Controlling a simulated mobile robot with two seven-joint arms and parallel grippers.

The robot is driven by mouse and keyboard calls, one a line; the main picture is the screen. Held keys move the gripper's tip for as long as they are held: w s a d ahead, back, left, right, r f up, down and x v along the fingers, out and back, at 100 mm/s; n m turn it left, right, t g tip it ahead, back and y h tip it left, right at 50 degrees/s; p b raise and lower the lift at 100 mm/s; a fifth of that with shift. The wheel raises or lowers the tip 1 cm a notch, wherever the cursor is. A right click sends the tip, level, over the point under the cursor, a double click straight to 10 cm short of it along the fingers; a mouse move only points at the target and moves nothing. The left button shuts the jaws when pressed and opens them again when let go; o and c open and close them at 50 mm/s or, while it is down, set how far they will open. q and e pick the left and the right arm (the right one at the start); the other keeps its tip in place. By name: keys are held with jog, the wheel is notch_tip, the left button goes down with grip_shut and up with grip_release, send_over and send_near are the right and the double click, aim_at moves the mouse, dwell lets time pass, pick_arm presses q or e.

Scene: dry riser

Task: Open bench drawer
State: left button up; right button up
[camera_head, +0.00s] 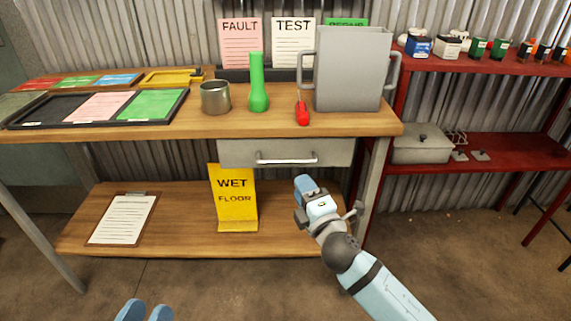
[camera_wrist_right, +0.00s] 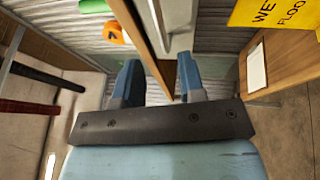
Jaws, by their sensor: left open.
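The bench drawer (camera_head: 235,152) is a grey front under the wooden bench top, flush with the frame, and looks shut. Its silver bar handle (camera_head: 286,160) runs level across the middle.
A yellow wet floor sign (camera_head: 233,200) stands on the lower shelf (camera_head: 180,238), left of my right gripper. A clipboard (camera_head: 124,219) lies at left. The bench top (camera_head: 360,124) holds a green flashlight (camera_head: 258,85), a red-handled tool (camera_head: 302,113) and a grey container (camera_head: 352,75). Red shelves stand right.

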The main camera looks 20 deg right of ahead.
aim_at(287, 162)
pick_arm(q)
notch_tip(287, 162, down, 2)
jog(key=shift+d+f+g+b, duration=0.15)
jog(key=shift+f+g+b, duration=0.1)
jog(key=shift+g+b, duration=0.45)
pick_arm(e)
jog(key=x, duration=0.9)
jog(key=shift+w, duration=0.2)
grip_shut()
